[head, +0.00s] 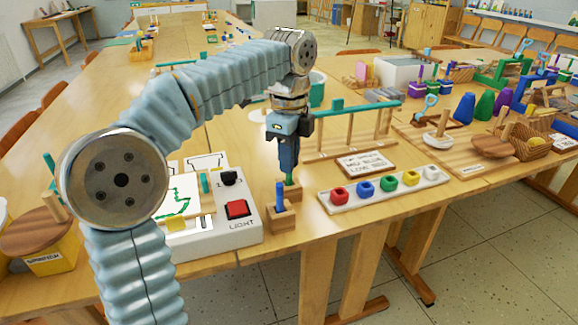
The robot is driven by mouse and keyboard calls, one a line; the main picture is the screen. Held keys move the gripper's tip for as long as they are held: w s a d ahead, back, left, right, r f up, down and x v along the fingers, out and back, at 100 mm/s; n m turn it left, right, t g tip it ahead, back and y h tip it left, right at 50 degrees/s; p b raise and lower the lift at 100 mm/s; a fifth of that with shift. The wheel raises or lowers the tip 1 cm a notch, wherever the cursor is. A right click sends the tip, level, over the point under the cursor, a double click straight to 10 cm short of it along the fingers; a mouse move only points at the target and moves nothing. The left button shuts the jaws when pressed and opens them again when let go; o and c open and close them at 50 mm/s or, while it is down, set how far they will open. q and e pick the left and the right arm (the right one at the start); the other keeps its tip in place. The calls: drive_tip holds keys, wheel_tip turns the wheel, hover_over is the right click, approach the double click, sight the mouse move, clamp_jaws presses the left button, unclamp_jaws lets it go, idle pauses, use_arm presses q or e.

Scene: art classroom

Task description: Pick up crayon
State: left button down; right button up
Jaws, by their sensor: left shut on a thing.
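My left gripper (288,172) points straight down over the table. It is shut on a green crayon (290,182), whose lower part shows just below the fingers. The crayon is upright at a small wooden block (292,191); I cannot tell whether it still sits in the block's hole. A blue crayon (280,195) stands upright in another wooden block (284,218) just in front. My right gripper is not in view.
A white light box (247,226) with a red switch (237,209) lies to the left. A white tray (330,208) of coloured pots is to the right, near the table's front edge. A wooden rack with a green bar (352,104) and a sign (365,164) stand behind.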

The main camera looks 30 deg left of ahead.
use_arm(q)
drive_tip(key=s+d+r, duration=0.8)
drive_tip(key=s+r, duration=0.2)
drive_tip(key=s, duration=0.1)
drive_tip(key=shift+s, duration=0.3)
drive_tip(key=c, duration=1.7)
unclamp_jaws()
clamp_jaws()
